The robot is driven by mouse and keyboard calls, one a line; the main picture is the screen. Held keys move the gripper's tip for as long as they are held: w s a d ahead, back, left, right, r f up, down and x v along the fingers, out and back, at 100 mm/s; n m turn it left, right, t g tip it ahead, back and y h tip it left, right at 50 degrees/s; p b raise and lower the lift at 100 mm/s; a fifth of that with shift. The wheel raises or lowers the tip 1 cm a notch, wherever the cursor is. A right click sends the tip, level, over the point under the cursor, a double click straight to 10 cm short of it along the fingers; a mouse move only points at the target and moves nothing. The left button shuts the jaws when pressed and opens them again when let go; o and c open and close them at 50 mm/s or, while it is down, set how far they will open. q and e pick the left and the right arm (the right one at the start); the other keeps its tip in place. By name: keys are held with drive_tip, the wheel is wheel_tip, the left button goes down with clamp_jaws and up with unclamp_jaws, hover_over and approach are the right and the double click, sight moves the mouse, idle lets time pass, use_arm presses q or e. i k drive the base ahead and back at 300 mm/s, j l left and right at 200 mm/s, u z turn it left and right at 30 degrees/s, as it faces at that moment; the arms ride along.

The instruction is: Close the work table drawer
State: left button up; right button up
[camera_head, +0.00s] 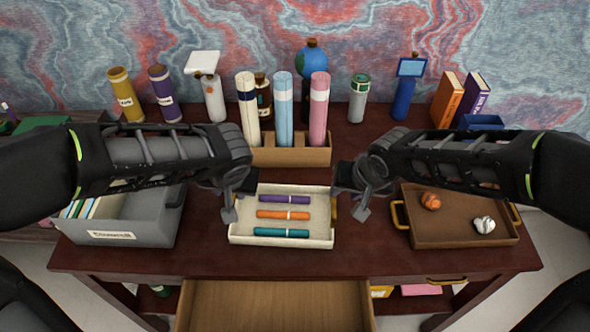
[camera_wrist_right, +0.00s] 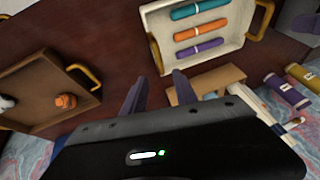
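The work table (camera_head: 390,258) is a dark red-brown desk. Its drawer (camera_head: 275,305) is pulled out at the front, below the tabletop, and its bare wooden inside shows. The bottom picture edge cuts off the drawer's front. My left gripper (camera_head: 232,205) hangs over the tabletop by the left end of a white tray, with nothing seen in it. My right gripper (camera_head: 358,205) is just right of that tray. In the right wrist view my right gripper (camera_wrist_right: 155,95) has its two fingers apart with nothing between them. Both are above and behind the drawer, not touching it.
The white tray (camera_head: 240,232) holds purple, orange and teal rolls. A grey box (camera_head: 150,225) stands left. A brown tray (camera_head: 455,240) with two crumpled balls is right. A wooden holder (camera_head: 290,157) with tall tubes and several bottles line the back. A second drawer handle (camera_head: 447,280) shows at right.

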sight(204, 305)
drive_tip(key=k+l, duration=0.3)
drive_tip(key=k, duration=0.15)
drive_tip(key=k+l, duration=0.25)
drive_tip(key=k, duration=0.25)
drive_tip(key=k+l, duration=0.3)
drive_tip(key=k, duration=0.15)
